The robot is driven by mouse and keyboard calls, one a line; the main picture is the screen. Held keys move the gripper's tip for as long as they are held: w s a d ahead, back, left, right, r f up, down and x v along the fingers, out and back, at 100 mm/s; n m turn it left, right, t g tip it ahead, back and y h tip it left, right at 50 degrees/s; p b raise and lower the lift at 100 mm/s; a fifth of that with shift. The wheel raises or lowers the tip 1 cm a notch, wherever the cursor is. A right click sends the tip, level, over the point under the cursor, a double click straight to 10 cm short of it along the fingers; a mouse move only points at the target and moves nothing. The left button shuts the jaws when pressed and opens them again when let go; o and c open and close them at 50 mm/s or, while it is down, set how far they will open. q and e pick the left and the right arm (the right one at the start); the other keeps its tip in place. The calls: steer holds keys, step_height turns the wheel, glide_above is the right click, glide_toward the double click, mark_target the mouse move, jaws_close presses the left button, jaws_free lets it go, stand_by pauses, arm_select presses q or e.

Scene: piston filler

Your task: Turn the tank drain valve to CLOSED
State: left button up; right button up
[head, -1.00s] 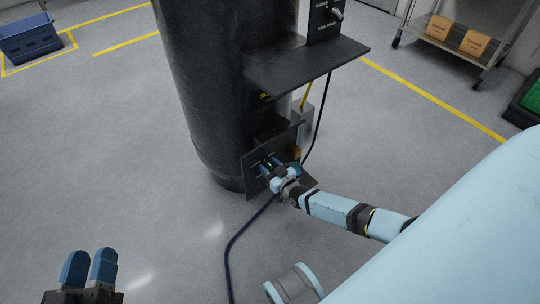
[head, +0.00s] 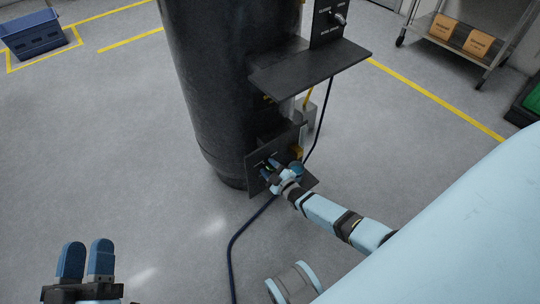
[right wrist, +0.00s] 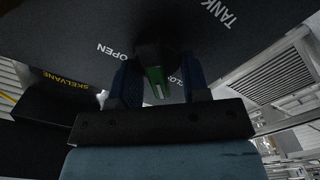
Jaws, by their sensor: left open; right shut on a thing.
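The drain valve panel (head: 252,163) is a dark plate low on the front of the black tank (head: 215,90). In the right wrist view the panel (right wrist: 75,30) carries the words TANK and OPEN, and a partly hidden word beginning CLO. The valve handle (right wrist: 156,78), dark with a green part, stands out from the panel between OPEN and the CLO word. My right gripper (head: 269,171) is at the panel, shut on this handle; its fingers (right wrist: 158,84) lie on both sides of it. My left gripper (head: 86,262) is open and empty at the lower left, away from the tank.
A dark shelf (head: 310,65) and an upper switch panel (head: 328,20) jut out above the valve. A dark hose (head: 238,238) runs over the floor below the panel. A blue crate (head: 30,35) and a cart (head: 460,35) stand far off.

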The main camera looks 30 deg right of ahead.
mark_target(271, 170)
arm_select(q)
steer(key=shift+r, duration=0.1)
stand_by(0.3)
arm_select(e)
steer(key=o, duration=0.9)
steer(key=shift+s, duration=0.25)
steer(key=s+p, duration=0.1)
steer(key=s, duration=0.1)
steer(key=shift+s+d+r, duration=0.1)
steer(key=shift+s, duration=0.25)
arm_select(q)
step_height(271, 170, down, 6)
steer(key=a+g+y+p, duration=0.2)
steer(key=g+p, duration=0.1)
steer(key=shift+a+f+y, duration=0.15)
steer(key=shift+f+y, duration=0.05)
steer(key=shift+y, duration=0.2)
arm_select(e)
steer(key=s, duration=1)
steer(key=shift+s+d, duration=0.3)
steer(key=shift+d, duration=0.1)
arm_select(q)
steer(key=shift+w+r, duration=0.1)
